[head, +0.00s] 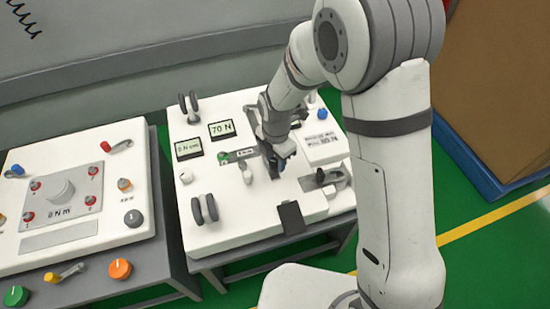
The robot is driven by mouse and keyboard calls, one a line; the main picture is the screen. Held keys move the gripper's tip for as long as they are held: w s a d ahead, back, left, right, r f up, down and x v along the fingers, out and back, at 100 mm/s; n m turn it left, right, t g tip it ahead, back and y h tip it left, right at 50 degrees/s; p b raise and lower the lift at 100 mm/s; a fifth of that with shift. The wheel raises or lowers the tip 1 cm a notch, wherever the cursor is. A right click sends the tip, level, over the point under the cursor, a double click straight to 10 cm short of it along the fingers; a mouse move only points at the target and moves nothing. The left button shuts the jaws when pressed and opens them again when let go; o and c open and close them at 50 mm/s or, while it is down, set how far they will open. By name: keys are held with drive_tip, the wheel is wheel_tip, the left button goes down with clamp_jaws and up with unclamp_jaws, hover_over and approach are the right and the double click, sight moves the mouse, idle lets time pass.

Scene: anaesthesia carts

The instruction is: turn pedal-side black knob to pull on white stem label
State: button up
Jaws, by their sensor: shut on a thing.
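My gripper (276,164) is down at the middle of the right-hand white panel (235,232). It is shut on what appears to be the black knob, which my fingers and wrist hide almost wholly. I cannot make out the knob's pointer or the labels around it. A black pedal (291,218) lies at the panel's front edge, just below my gripper in the picture. A dark lever-like part (334,177) stands to the right of my gripper, with a small white part (329,192) beside it. I cannot tell which part is the white stem.
A display reading 70 N (222,128) and a second display (188,149) are left of my gripper. Grey paired discs (205,208) stand at the panel's left. A blue knob (322,113) is at the back right. Another panel cart (70,236) stands to the left.

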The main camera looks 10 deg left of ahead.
drive_tip(key=m, duration=0.7)
drive_tip(key=shift+s+m+p, duration=0.1)
drive_tip(key=shift+m+p, duration=0.2)
drive_tip(key=shift+p, duration=0.1)
drive_tip(key=m, duration=0.3)
drive_tip(key=shift+m, duration=0.3)
drive_tip(key=m, duration=0.3)
drive_tip(key=shift+m, duration=0.4)
drive_tip(key=m, duration=0.5)
drive_tip(key=shift+p, duration=0.4)
drive_tip(key=m, duration=0.5)
drive_tip(key=shift+m, duration=0.4)
